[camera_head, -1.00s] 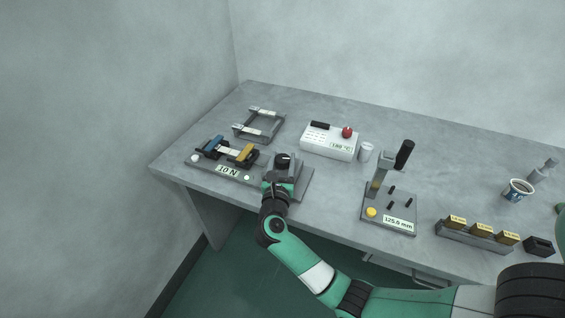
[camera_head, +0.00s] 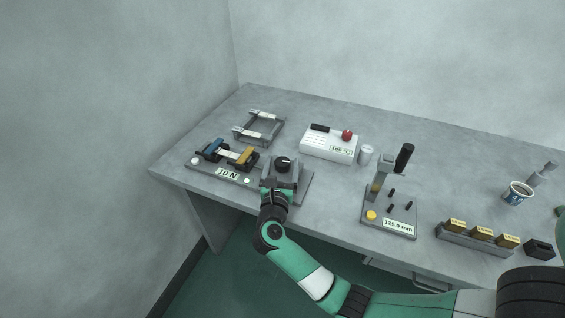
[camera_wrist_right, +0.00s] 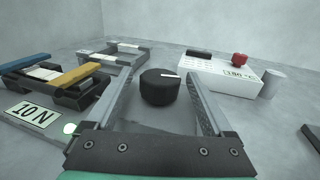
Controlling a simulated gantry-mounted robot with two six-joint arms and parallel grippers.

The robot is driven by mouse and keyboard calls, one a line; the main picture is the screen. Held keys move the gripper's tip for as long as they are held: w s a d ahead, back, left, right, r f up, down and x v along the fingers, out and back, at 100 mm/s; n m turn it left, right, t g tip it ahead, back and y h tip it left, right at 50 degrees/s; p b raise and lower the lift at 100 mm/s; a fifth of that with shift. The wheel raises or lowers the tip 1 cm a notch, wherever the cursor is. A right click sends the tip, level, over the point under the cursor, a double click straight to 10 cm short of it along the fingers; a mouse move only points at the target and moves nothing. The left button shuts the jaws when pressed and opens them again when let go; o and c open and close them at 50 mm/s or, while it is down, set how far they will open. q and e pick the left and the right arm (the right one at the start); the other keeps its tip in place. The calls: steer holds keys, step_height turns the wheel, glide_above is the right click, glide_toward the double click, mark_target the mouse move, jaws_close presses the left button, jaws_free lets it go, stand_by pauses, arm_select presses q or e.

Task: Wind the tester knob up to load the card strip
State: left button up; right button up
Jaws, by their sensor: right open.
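The tester (camera_head: 225,178) is a grey base at the table's left with a 10 N label. A white card strip (camera_head: 229,153) lies between its blue clamp (camera_head: 213,146) and yellow clamp (camera_head: 246,158). The black tester knob (camera_head: 283,165), with a white pointer line, stands at its right end. My right gripper (camera_head: 281,172) is open at the knob. In the right wrist view the knob (camera_wrist_right: 159,87) stands between the spread fingers, with a visible gap on each side. My left gripper is out of view.
Behind the tester are a grey frame (camera_head: 259,126) and a white 180 °C box (camera_head: 329,145) with a red knob. A white cylinder (camera_head: 366,154), a 125.0 mm gauge stand (camera_head: 389,218), a block rack (camera_head: 475,238) and a cup (camera_head: 518,193) stand to the right.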

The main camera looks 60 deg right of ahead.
steer(key=p+v, duration=0.2)
steer(key=v, duration=0.9)
steer(key=shift+d, duration=0.1)
stand_by(1.0)
